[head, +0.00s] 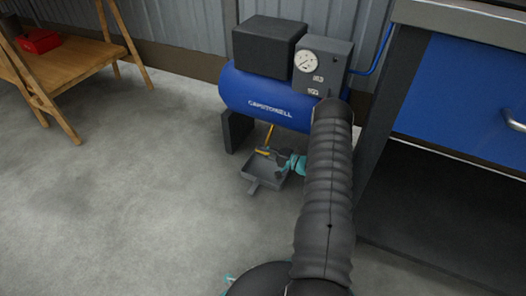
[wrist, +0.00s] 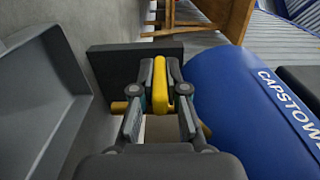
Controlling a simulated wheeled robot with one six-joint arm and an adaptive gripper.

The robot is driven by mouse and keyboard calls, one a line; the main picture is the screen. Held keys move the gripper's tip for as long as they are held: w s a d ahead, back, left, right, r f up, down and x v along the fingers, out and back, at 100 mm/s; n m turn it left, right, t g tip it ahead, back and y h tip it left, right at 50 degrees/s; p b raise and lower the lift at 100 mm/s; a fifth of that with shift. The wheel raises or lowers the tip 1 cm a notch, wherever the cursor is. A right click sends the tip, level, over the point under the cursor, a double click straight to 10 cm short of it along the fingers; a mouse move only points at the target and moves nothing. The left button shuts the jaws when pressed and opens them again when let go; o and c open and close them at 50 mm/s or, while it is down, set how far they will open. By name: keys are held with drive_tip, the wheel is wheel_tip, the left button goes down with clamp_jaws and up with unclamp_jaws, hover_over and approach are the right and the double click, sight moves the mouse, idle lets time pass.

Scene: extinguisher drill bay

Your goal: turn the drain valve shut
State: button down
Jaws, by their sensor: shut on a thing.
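The drain valve's yellow lever (wrist: 159,82) stands between the two fingers of my gripper (wrist: 160,72) in the wrist view, and the fingers are shut on it. Brass-coloured parts of the valve (wrist: 118,107) show beside the fingers; much of the valve is hidden behind them. In the head view, the yellow lever (head: 262,151) is small, under the blue compressor tank (head: 258,98). My gripper (head: 274,154) reaches it from the right, low over the grey drip pan (head: 263,181). My arm hides part of the compressor's right side.
The drip pan's wall (wrist: 70,60) is close on the left in the wrist view, with the blue tank (wrist: 245,95) close on the right. A dark tank foot (head: 236,130) stands beside the valve. A blue-fronted workbench (head: 465,95) is on the right. Open floor lies left.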

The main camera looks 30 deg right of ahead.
drive_tip(key=shift+a, duration=0.1)
idle(0.3)
drive_tip(key=c, duration=1.2)
unclamp_jaws()
